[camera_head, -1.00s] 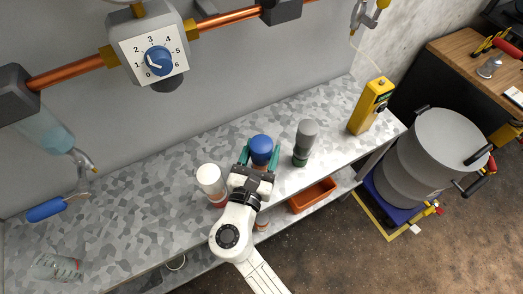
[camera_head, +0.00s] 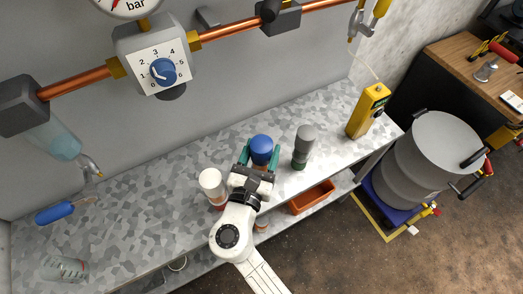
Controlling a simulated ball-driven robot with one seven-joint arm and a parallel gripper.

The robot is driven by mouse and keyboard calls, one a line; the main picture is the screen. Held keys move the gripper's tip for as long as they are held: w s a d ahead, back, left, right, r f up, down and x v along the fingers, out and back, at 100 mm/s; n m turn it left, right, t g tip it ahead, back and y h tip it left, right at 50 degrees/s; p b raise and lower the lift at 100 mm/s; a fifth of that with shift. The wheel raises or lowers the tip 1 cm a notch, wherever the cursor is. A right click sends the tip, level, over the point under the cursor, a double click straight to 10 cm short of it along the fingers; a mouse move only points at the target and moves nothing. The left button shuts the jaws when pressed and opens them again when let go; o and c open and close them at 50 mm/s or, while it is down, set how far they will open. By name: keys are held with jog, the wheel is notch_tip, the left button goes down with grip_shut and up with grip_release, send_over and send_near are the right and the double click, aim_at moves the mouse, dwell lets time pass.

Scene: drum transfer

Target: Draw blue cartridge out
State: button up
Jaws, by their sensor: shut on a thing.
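The blue cartridge (camera_head: 262,146) stands on the speckled grey bench, its blue domed top showing above my gripper. My gripper (camera_head: 260,160) is shut on it, with a green finger on each side of the cartridge. The lower part of the cartridge is hidden behind the gripper, so I cannot tell whether it touches the bench. A white cartridge (camera_head: 211,184) with a reddish base stands just left of my gripper. A grey cartridge (camera_head: 304,142) with a dark green base stands to its right.
A yellow handheld device (camera_head: 368,111) stands at the bench's right end. An orange bin (camera_head: 312,197) sits on the shelf below. A glass beaker (camera_head: 64,269) and a blue-handled tool (camera_head: 55,213) lie left. A steel drum (camera_head: 425,165) stands right. Bench (camera_head: 150,220) left of centre is clear.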

aim_at(258, 154)
jog(key=shift+r+p, duration=1.7)
jog(key=shift+r, duration=0.25)
